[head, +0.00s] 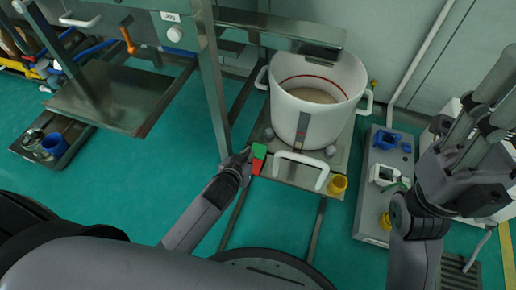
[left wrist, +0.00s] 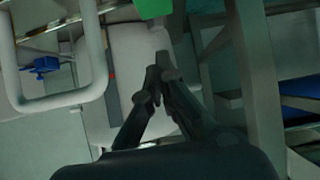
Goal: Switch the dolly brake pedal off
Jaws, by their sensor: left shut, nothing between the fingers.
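The dolly brake pedal has a green part (head: 259,151) and a red part (head: 256,167), at the front left corner of the dolly (head: 290,178) under the white pot. My left gripper (head: 246,157) is shut and empty, right beside the pedal's left side. I cannot tell whether it touches the pedal. In the left wrist view the shut fingers (left wrist: 160,76) point towards the green part (left wrist: 153,8), which is cut by the top edge. My right arm is raised at the right of the head view; its gripper (head: 488,108) has unclear fingers.
The white pot (head: 302,118) with handles stands on the dolly. A steel frame post (head: 212,85) rises left of the pedal. A grey cart (head: 374,217) with small items is at right. Green floor is clear in front left.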

